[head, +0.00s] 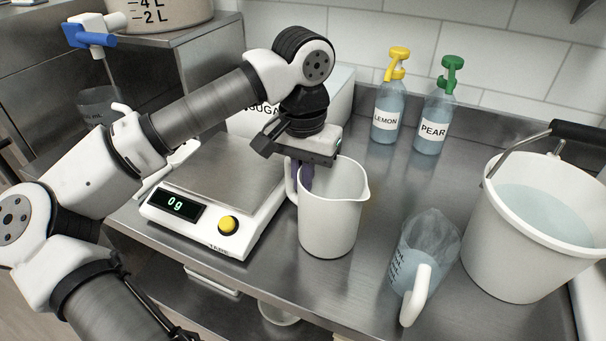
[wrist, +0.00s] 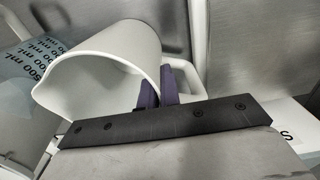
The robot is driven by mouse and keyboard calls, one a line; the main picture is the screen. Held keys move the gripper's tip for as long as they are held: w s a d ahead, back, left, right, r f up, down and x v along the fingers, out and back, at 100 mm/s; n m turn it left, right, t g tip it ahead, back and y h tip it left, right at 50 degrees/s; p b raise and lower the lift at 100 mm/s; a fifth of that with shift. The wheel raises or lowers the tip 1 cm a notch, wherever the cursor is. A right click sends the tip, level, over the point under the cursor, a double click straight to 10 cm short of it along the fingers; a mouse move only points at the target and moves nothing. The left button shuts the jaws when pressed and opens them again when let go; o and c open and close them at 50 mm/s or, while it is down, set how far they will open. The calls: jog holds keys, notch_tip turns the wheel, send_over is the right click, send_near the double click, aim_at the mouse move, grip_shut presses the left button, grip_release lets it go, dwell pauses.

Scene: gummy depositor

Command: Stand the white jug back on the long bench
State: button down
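The white jug (head: 330,222) is upright at the bench's front middle, just right of the scale, its spout pointing right and its handle to the left. Its base appears to be at the surface of the long bench (head: 385,185); a small gap below it cannot be ruled out. My gripper (head: 303,176) points down at the jug's handle side. The fingers partly hide the handle.
The scale (head: 215,190) reads 0 g, close left of the jug. A clear measuring jug (head: 425,250) stands to the right, then a white bucket of liquid (head: 520,250). The lemon bottle (head: 387,115) and pear bottle (head: 433,125) stand behind. Bare bench lies behind the white jug.

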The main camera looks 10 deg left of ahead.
jog(key=shift+f, duration=0.1)
jog(key=c, duration=2.1)
grip_release()
jog(key=shift+f, duration=0.1)
jog(key=o, duration=0.5)
notch_tip(320, 180, up, 12)
jog(key=shift+r+b, duration=0.25)
jog(key=shift+b, duration=0.05)
